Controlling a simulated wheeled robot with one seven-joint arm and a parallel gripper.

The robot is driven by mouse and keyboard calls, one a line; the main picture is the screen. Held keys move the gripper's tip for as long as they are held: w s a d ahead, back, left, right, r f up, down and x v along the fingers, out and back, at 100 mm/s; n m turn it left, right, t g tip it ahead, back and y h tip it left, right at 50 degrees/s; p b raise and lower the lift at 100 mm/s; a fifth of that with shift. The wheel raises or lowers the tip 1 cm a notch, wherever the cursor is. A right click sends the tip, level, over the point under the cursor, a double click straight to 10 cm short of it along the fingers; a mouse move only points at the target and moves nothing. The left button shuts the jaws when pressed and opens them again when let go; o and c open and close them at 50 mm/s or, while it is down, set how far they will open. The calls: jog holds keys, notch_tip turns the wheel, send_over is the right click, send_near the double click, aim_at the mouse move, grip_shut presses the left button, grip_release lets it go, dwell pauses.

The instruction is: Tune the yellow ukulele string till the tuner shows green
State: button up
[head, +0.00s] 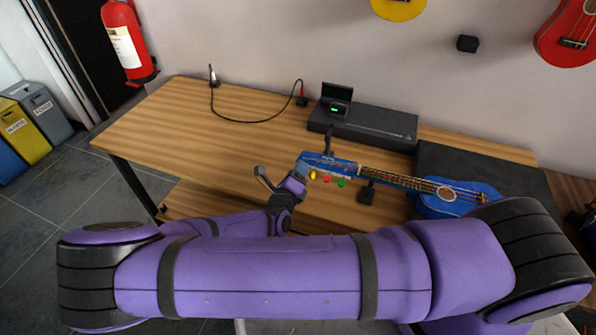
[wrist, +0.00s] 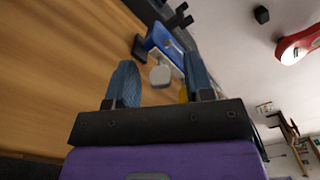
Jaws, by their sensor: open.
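The blue ukulele (head: 447,198) lies on the table with its headstock (head: 345,169) toward the left. Yellow (head: 313,175), red (head: 327,179) and green (head: 341,183) pegs stick out along the headstock's near edge. My gripper (head: 280,175) is open just left of the headstock. In the wrist view, a pale peg (wrist: 160,76) shows between the open fingers. The yellow peg (wrist: 184,95) is partly hidden beside the right finger. I cannot tell whether either finger touches a peg. A small device with a green-lit display (head: 336,109), apparently the tuner, stands at the back.
The device stands on a long black box (head: 375,128). A black cable (head: 250,121) crosses the back of the wooden table (head: 170,125). Black stands (head: 366,193) support the ukulele's neck. The table's left part is clear. A fire extinguisher (head: 126,45) hangs at left.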

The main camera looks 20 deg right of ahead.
jog(key=shift+w+d, duration=0.15)
jog(key=shift+w, duration=0.1)
grip_shut()
jog(key=m, duration=0.5)
jog(key=shift+m, duration=0.3)
jog(key=m, duration=0.5)
jog(key=shift+m, duration=0.7)
